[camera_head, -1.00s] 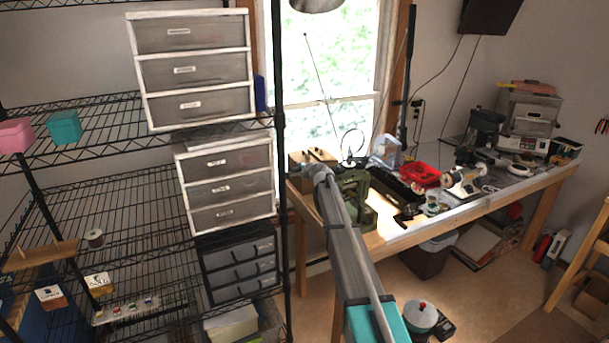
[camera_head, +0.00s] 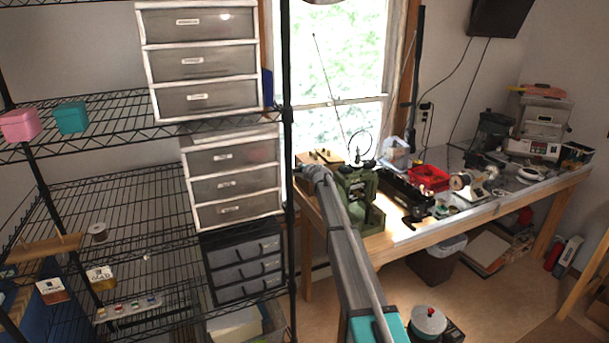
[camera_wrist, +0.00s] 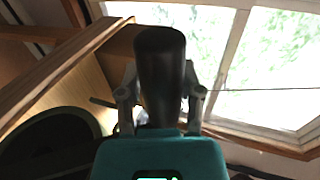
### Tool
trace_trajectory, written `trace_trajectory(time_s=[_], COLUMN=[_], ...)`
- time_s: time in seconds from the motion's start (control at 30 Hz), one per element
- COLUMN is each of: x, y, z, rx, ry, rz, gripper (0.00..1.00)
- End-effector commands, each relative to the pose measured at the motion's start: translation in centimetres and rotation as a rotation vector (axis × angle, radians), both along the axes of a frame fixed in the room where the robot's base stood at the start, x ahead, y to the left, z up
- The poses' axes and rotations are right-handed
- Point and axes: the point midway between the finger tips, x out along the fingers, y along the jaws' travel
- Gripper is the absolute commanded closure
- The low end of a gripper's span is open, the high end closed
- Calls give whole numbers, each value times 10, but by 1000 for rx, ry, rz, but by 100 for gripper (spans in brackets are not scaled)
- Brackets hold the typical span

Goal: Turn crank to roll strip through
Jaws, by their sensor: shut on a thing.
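The green rolling mill (camera_head: 358,190) stands upright at the left end of the workbench, partly behind my arm in the head view. In the wrist view a thick black crank handle (camera_wrist: 160,70) stands between the fingers of my gripper (camera_wrist: 160,92), which is shut on it. In the head view the far end of my arm is beside the mill's left side, and the fingers are too small to make out there. I cannot make out a strip at the rollers in either view.
The wooden workbench (camera_head: 420,236) carries a red tray (camera_head: 430,178) and several tools right of the mill. A black wire shelf (camera_head: 110,205) with drawer units (camera_head: 230,183) stands close on the left. A window (camera_head: 345,60) is behind the mill.

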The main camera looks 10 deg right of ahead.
Motion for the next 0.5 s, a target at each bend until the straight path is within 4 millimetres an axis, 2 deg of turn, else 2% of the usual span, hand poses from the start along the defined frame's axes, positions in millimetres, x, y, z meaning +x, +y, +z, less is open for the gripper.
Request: trace_trajectory(time_s=[0.03,0.1,0.5], x=[3,9,10], y=[5,7,9], z=[-14,-18,-20], rx=[-5,-5,-7], ry=[12,13,12], rz=[12,12,12], gripper=[98,96,94])
